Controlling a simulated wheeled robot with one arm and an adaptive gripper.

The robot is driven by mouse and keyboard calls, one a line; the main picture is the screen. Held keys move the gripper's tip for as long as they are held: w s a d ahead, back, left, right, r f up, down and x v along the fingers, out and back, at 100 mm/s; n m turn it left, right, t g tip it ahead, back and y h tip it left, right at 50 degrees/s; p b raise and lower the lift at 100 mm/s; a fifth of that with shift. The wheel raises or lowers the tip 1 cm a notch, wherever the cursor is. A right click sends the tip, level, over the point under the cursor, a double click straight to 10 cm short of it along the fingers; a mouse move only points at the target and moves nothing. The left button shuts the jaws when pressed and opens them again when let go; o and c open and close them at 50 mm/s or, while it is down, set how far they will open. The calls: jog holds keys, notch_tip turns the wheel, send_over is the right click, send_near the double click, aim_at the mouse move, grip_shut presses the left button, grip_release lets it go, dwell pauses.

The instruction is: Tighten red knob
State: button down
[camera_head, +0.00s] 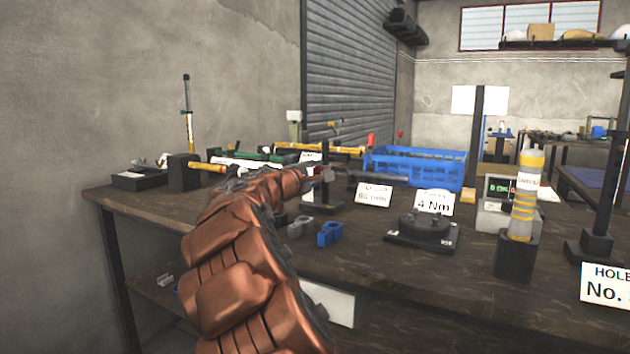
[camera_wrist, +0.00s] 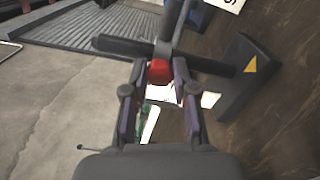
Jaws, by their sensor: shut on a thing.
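The red knob (camera_wrist: 160,71) sits between the fingertips of my gripper (camera_wrist: 161,78) in the wrist view. The gripper is shut on the knob. The knob is on a dark bar-and-post fixture (camera_wrist: 125,46) that has a dark base with a yellow triangle (camera_wrist: 232,75). In the head view my copper-coloured arm reaches over the bench to the upright fixture (camera_head: 325,180). There my gripper (camera_head: 318,172) is small and partly lost against the fixture, and the knob is hard to make out.
The dark workbench (camera_head: 370,265) holds a blue crate (camera_head: 415,168) behind, a round block with a 4 Nm sign (camera_head: 434,202), and a yellow tool in a stand (camera_head: 524,195). Small grey (camera_head: 300,227) and blue (camera_head: 329,234) clamps lie near my arm.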

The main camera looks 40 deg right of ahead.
jog(key=shift+s+d+m, duration=0.1)
jog(key=shift+m, duration=0.3)
jog(key=c, duration=0.9)
grip_release()
jog(key=v, duration=1.2)
